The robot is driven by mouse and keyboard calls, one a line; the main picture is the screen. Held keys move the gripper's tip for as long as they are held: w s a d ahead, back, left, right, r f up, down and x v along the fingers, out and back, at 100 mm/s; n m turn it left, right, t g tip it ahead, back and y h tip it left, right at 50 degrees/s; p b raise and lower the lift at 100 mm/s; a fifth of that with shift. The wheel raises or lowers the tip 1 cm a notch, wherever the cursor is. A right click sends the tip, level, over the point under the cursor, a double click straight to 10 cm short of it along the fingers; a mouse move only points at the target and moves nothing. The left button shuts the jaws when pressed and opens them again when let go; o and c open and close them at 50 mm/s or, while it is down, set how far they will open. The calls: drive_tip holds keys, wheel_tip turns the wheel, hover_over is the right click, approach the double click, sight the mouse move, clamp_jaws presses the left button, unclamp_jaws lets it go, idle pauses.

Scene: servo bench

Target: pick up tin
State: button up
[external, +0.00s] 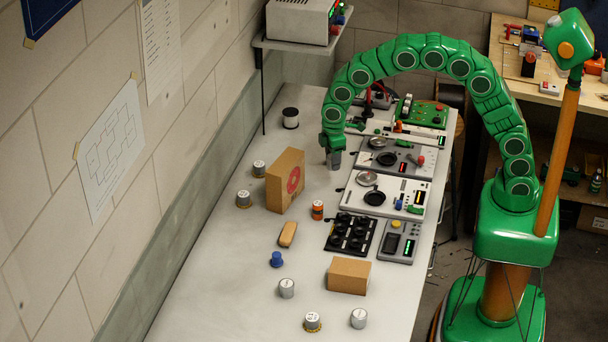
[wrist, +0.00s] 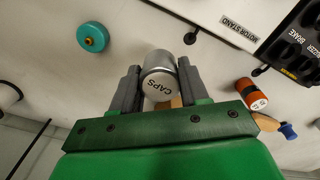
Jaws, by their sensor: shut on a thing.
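A silver tin marked CAPS (wrist: 160,84) sits between the grey fingers of my gripper (wrist: 158,88) in the wrist view. The fingers are shut on its sides. In the external view my gripper (external: 333,160) points down over the pale bench (external: 230,290), right of the tall cardboard box. There the tin is too small to tell from the fingers, and I cannot tell whether it touches the bench. Other silver tins stand on the bench, at the left (external: 259,168) and (external: 243,199), and at the front (external: 286,288), (external: 312,322) and (external: 358,318).
The tall cardboard box (external: 285,181) stands close to the left of my gripper. An orange can (external: 317,210), a smaller box (external: 348,275) and a blue object (external: 277,260) lie nearer the front. Control panels (external: 388,195) line the right edge. A spool (external: 290,118) stands behind.

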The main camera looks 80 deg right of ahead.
drive_tip(key=s+d+r, duration=0.1)
drive_tip(key=s+r, duration=0.6)
drive_tip(key=s, duration=0.4)
drive_tip(key=shift+s, duration=0.35)
drive_tip(key=shift+r, duration=0.1)
